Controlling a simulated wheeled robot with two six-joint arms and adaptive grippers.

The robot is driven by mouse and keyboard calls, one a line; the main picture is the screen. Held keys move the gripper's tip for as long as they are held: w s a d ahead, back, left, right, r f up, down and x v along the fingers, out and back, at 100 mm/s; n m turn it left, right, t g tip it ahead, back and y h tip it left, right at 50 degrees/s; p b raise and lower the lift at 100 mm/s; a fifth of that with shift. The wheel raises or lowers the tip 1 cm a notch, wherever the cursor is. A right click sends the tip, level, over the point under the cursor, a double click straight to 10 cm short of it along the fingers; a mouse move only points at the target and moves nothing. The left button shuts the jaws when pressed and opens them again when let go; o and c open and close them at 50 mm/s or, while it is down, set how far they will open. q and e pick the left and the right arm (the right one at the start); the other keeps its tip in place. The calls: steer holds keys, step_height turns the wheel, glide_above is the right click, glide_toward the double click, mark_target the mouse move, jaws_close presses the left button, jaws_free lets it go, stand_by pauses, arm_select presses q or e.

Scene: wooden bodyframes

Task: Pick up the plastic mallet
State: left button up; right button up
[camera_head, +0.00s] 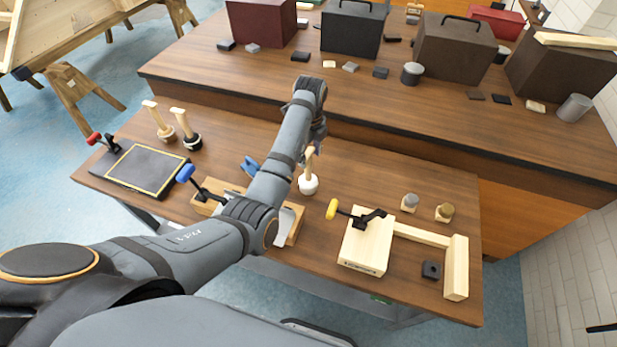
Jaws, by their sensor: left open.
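A mallet with a white head (308,184) and a light wooden handle stands head-down on the near table, just right of my left arm; it looks like the plastic one. Two other upright mallets stand at the table's left: one with a brown head (166,134) and one with a black head (192,142). My left gripper (314,146) hangs by the top of the white mallet's handle, open. My arm partly hides it, and I cannot tell whether it touches the handle. My right gripper is out of view.
A red-handled clamp holds a dark panel (146,168) at left. A yellow-handled clamp (333,209) and wooden frame (456,268) are at right. Toolboxes (455,50) line the back bench.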

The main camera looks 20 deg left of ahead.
mark_target(308, 167)
arm_select(q)
steer(key=shift+w+f, duration=0.1)
steer(key=shift+f, duration=0.3)
steer(key=shift+f+p, duration=0.3)
steer(key=shift+f, duration=0.05)
steer(key=f, duration=0.2)
steer(key=f+p, duration=0.1)
steer(key=f, duration=0.1)
steer(key=shift+s+a, duration=0.25)
steer(key=shift+w+f, duration=0.1)
steer(key=shift+f, duration=0.2)
jaws_close()
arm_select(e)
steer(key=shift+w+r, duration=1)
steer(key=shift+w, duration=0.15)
